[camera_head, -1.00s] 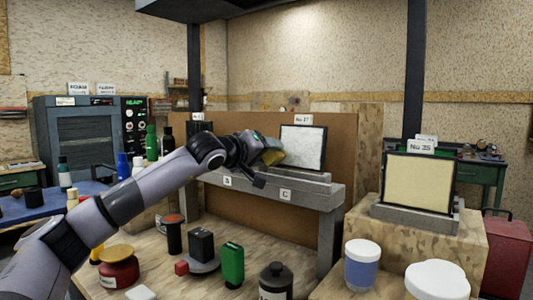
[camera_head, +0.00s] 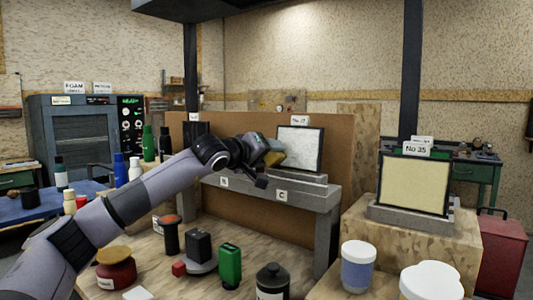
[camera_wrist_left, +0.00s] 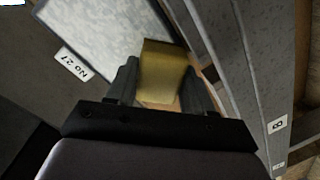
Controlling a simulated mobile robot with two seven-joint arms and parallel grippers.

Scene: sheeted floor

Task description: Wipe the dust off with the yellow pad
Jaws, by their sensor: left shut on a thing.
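My left gripper (camera_head: 263,152) is shut on the yellow pad (camera_head: 275,158), at the lower left edge of the pale, speckled panel (camera_head: 300,146) tagged No 27. The panel leans in a dark frame on the grey ledge. In the left wrist view the pad (camera_wrist_left: 160,70) sits between the two fingers (camera_wrist_left: 160,90), and its far end overlaps the panel's whitish surface (camera_wrist_left: 105,30). I cannot tell whether the pad touches it. A second, cream panel (camera_head: 413,185) tagged No 35 stands on a wooden block at right. My right gripper is not in view.
The grey bench (camera_head: 318,196) carries letter tags, with a brown board (camera_head: 338,135) behind it. A red cabinet (camera_head: 502,250) is far right.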

